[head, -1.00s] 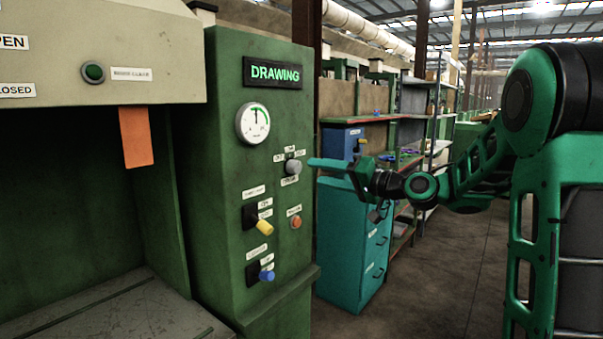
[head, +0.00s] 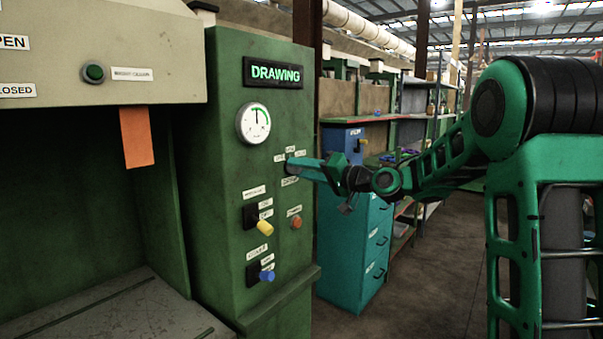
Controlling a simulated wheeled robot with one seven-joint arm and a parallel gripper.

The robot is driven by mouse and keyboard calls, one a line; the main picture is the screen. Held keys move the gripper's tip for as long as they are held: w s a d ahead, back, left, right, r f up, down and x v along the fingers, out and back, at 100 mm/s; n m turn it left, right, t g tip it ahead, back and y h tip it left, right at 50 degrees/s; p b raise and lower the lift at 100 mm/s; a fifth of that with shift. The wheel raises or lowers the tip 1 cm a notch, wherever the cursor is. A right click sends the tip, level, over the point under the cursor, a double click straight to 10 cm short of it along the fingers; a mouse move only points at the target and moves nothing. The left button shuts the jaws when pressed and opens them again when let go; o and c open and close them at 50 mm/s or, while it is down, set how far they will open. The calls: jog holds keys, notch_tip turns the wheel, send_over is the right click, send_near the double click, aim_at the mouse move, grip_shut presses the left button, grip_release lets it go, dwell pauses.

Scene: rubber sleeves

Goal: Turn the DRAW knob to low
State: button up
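The green control panel (head: 232,225) bears a DRAWING sign (head: 273,73) and a round gauge (head: 253,123). A grey knob with small labels around it sits right of and below the gauge; its labels (head: 290,182) are too small to read surely. My gripper (head: 292,165) has its teal fingers at this knob and covers it nearly wholly. I cannot tell whether the fingers touch or grip it, nor which way the knob points. The fingers show edge-on, so their gap is hidden.
Below are a yellow-handled switch (head: 265,227), a blue-handled switch (head: 266,276) and an orange button (head: 296,222). A green button (head: 94,73) and an orange tag (head: 136,137) are at left. A teal cabinet (head: 345,240) stands behind my gripper. Floor at right is clear.

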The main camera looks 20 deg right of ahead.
jog(key=shift+c, duration=0.6)
jog(key=shift+d+f+n, duration=0.1)
jog(key=shift+f+n, duration=0.05)
jog(key=shift+n, duration=0.45)
jog(key=o, duration=1)
jog(key=shift+o, duration=0.2)
jog(key=v, duration=1)
jog(key=shift+s+d, duration=0.2)
jog(key=shift+f, duration=0.1)
